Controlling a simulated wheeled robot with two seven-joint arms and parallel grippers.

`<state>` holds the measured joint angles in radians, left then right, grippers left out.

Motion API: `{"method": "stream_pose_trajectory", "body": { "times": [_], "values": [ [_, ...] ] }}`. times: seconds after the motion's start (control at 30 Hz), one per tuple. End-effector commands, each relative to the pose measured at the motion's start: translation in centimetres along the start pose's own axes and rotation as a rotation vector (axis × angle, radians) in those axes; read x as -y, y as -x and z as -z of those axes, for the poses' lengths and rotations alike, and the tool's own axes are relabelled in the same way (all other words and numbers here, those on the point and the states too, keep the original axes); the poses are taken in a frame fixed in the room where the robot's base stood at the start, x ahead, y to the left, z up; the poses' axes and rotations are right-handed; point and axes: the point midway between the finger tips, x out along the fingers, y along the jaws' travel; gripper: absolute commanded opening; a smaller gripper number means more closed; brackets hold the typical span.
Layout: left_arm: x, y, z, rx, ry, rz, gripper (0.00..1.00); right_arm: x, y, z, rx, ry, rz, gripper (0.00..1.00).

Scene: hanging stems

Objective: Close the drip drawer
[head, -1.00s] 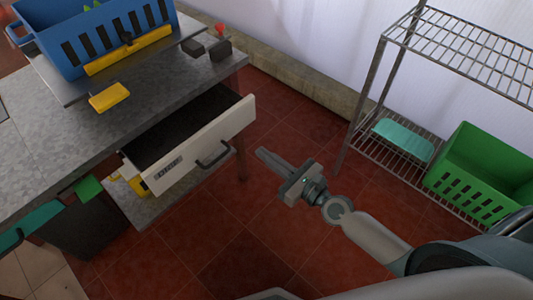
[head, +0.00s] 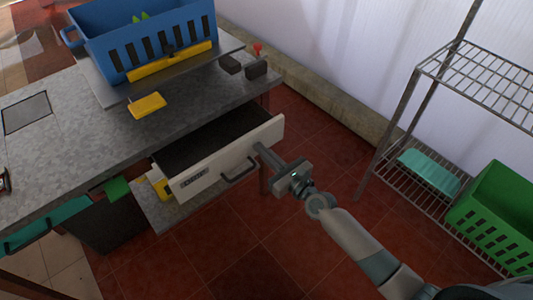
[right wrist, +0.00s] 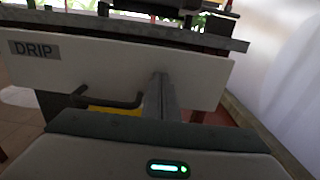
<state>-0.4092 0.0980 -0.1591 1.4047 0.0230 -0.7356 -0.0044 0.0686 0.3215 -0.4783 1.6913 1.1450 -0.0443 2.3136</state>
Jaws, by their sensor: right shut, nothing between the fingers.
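The drip drawer (head: 228,160) stands pulled out from under the grey bench, its dark inside showing. Its white front has a dark handle and a label, which reads DRIP in the right wrist view (right wrist: 60,68). My right gripper (head: 262,150) is shut and empty, its fingertips at the drawer front, right of the handle (head: 238,174). In the right wrist view the shut fingers (right wrist: 158,92) point at the white front beside the handle (right wrist: 110,100). Whether they touch the front I cannot tell. My left gripper is not in view.
A blue crate (head: 142,40) stands on the bench top (head: 70,130), with a yellow block (head: 147,105) near it. A wire shelf (head: 400,190) with a green crate (head: 497,215) stands at the right. Red floor tiles lie clear between.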

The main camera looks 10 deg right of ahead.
Motion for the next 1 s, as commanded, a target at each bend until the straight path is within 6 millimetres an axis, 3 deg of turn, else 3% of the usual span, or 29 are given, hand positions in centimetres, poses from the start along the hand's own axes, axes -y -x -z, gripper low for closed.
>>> {"method": "stream_pose_trajectory", "body": {
  "times": [0.3,0.47,0.6,1.0],
  "values": [
    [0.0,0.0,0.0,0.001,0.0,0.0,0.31,0.0,-0.1,0.0,0.0,-0.001,0.0,0.0],
    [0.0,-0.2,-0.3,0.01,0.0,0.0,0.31,0.0,-1.1,0.1,0.001,-0.002,0.001,0.0],
    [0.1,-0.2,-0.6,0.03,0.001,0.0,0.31,-0.1,-3.2,0.1,0.002,-0.003,0.0,0.0],
    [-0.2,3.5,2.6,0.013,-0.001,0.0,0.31,0.0,-11.4,0.1,0.003,-0.003,0.0,0.0]
  ]
}}
